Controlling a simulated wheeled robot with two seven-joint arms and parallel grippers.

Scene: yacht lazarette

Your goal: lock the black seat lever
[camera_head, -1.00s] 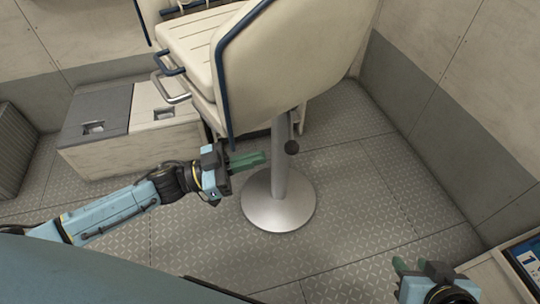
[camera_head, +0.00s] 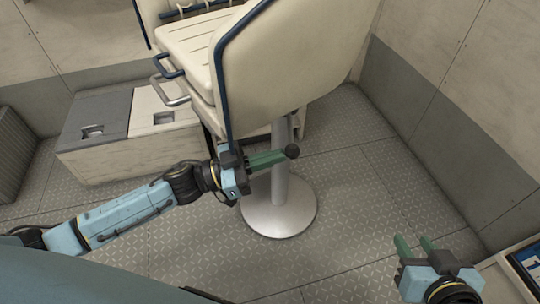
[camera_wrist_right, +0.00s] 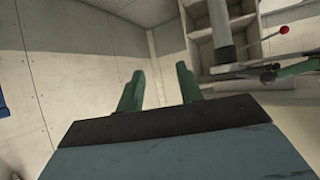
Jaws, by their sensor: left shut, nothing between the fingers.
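The black seat lever shows as a round black knob (camera_head: 292,151) beside the upper part of the grey seat post (camera_head: 281,180), under the cream seat (camera_head: 285,60). Its arm is mostly hidden in the head view. My left gripper (camera_head: 285,157) is shut, with its green fingers in front of the post and their tips at or very near the knob; I cannot tell whether they touch. My right gripper (camera_head: 414,243) is open and empty at lower right, away from the seat. Its two green fingers stand apart in the right wrist view (camera_wrist_right: 158,90).
A red knob (camera_wrist_right: 284,30) on a thin rod shows in the right wrist view, near a grey post (camera_wrist_right: 221,30). A low locker (camera_head: 130,140) stands left of the seat. The floor right of the post is clear.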

